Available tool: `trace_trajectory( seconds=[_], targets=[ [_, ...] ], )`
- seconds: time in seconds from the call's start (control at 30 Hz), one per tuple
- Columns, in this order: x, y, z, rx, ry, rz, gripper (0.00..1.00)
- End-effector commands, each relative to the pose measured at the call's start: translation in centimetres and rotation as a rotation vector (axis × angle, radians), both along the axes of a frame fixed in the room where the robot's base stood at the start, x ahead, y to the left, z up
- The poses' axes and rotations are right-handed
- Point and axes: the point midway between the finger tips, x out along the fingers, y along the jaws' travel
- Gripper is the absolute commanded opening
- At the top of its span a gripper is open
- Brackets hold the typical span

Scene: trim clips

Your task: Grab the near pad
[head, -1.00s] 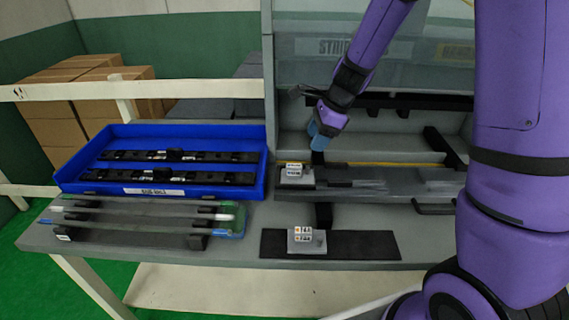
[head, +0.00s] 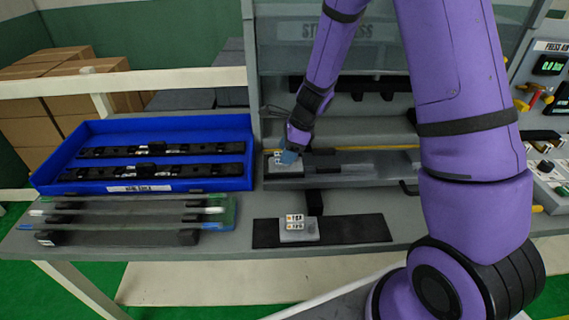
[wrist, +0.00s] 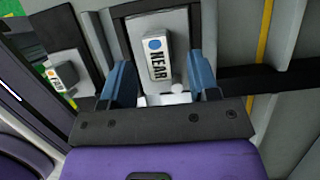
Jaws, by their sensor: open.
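The pad labelled NEAR, with a blue dot, is a light block (wrist: 157,58) on a grey base in the wrist view. My gripper (wrist: 160,84) is open, with one blue finger to each side of the pad's lower end; whether they touch it I cannot tell. In the head view my gripper (head: 289,157) is over a small light pad (head: 280,170) on the back ledge and hides part of it. A pad labelled FAR (wrist: 62,76), with an orange dot, lies to the left in the wrist view.
Another light pad (head: 299,229) sits on a black mat (head: 350,229) at the bench front. A blue tray (head: 215,184) with dark strips stands at left, with a rack of rods (head: 120,238) before it. A panel with controls (head: 548,100) is at right.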

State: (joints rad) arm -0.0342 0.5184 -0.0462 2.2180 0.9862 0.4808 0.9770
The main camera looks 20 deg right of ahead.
Motion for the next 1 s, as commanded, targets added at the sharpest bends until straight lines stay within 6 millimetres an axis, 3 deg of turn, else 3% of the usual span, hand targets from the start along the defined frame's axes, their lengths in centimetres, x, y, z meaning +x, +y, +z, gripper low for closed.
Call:
trace_trajectory(
  seconds=[0.13,0.4,0.47,0.67,1.0],
  targets=[
    [0.22,0.52,-1.30,0.001,-0.001,-0.001,0.55],
    [0.27,0.66,-1.54,0.000,-0.003,0.001,0.55],
    [0.27,0.66,-1.53,0.000,-0.003,0.001,0.46],
    [0.26,0.66,-1.53,0.000,-0.003,0.001,0.00],
    [0.22,0.59,-1.41,0.000,-0.003,0.001,0.00]
  ],
)
